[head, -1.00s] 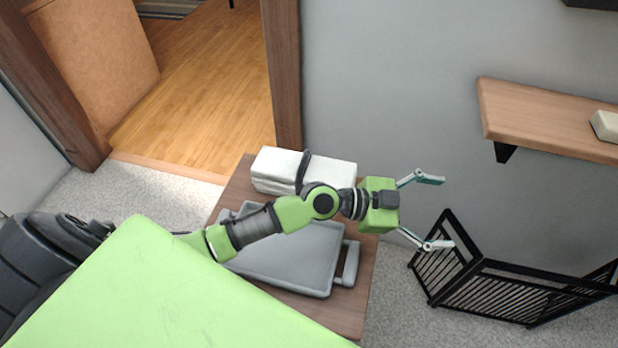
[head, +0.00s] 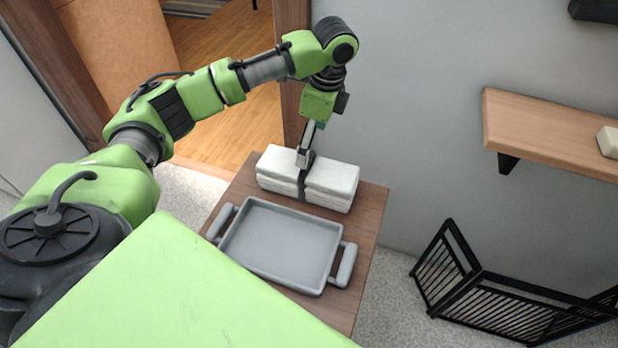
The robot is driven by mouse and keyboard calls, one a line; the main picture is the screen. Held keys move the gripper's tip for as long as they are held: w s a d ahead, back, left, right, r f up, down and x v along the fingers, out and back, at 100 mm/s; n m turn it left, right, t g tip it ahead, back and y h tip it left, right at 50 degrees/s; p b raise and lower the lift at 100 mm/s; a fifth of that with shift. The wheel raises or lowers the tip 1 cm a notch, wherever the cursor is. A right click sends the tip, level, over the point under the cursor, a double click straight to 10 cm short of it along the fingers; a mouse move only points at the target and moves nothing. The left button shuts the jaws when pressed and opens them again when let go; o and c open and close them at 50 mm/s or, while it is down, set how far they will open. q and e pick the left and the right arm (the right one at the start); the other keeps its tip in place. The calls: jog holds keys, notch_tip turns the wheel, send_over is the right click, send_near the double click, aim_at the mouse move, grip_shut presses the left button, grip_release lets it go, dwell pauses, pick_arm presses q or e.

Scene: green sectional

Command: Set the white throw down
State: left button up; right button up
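The white throw (head: 331,182) is a folded white stack with a dark strap around its middle. It rests on the brown wooden table (head: 370,215), near the far edge. My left gripper (head: 304,160) points down from above, its fingertips at the strap on top of the throw. I see the fingers nearly edge-on, so I cannot tell whether they are open or shut on the strap. My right gripper is not in view.
A grey tray (head: 278,245) with two handles lies on the table in front of the throw. A wooden wall shelf (head: 545,130) holding a pale block (head: 609,141) is at the right. A black slatted gate (head: 500,305) stands on the carpet. A doorway opens behind.

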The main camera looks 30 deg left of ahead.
aim_at(310, 164)
pick_arm(q)
jog(key=f, duration=0.1)
jog(key=f+b, duration=0.1)
jog(key=f, duration=0.3)
jog(key=shift+s+a+f, duration=0.1)
jog(key=shift+s+a, duration=0.05)
jog(key=shift+a, duration=0.2)
notch_tip(310, 164, down, 2)
jog(key=shift+a+f+b, duration=0.1)
jog(key=shift+a+b, duration=0.05)
jog(key=shift+b, duration=0.35)
jog(key=shift+f, duration=0.5)
jog(key=shift+s+d+f+b, duration=0.15)
jog(key=shift+f+b, duration=0.15)
jog(key=shift+f, duration=0.2)
jog(key=shift+s+d+f+b, duration=0.1)
jog(key=shift+f+b, duration=0.2)
jog(key=shift+f, duration=0.2)
notch_tip(310, 164, down, 3)
jog(key=shift+s+a+r+b, duration=0.1)
jog(key=shift+r+b, duration=0.05)
jog(key=shift+b, duration=0.3)
jog(key=c, duration=1.5)
jog(key=shift+c, duration=0.5)
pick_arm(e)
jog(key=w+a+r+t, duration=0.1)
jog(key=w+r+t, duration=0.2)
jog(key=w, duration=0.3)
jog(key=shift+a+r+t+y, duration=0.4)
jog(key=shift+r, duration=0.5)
